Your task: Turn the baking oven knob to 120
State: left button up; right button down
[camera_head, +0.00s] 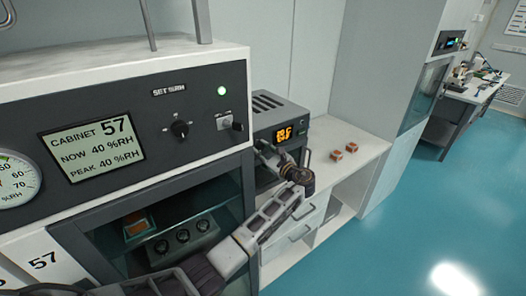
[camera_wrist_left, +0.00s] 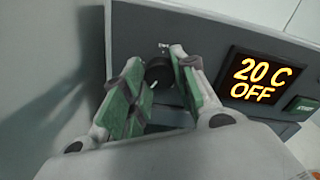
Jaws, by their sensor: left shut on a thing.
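The baking oven (camera_head: 287,105) is a grey box on the white counter behind the humidity cabinet. Its orange display (camera_head: 284,134) reads "20 C OFF" in the left wrist view (camera_wrist_left: 259,80). The black oven knob (camera_wrist_left: 158,73) sits on the dark panel left of the display. My left gripper (camera_wrist_left: 153,80) has its green-padded fingers on either side of the knob and is shut on it. In the head view my left gripper (camera_head: 264,150) is at the oven front and hides the knob. My right gripper is in neither view.
The humidity cabinet (camera_head: 120,75), with its own knob (camera_head: 180,129) and a screen reading 57, stands close on the left. Two small orange-brown blocks (camera_head: 344,151) lie on the counter (camera_head: 335,135) right of the oven. Open blue floor lies at right.

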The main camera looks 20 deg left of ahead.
pick_arm(q)
jog(key=shift+f, duration=0.15)
jog(key=o, duration=0.8)
jog(key=shift+o, duration=1.2)
jog(key=shift+d, duration=0.1)
jog(key=shift+v, duration=6)
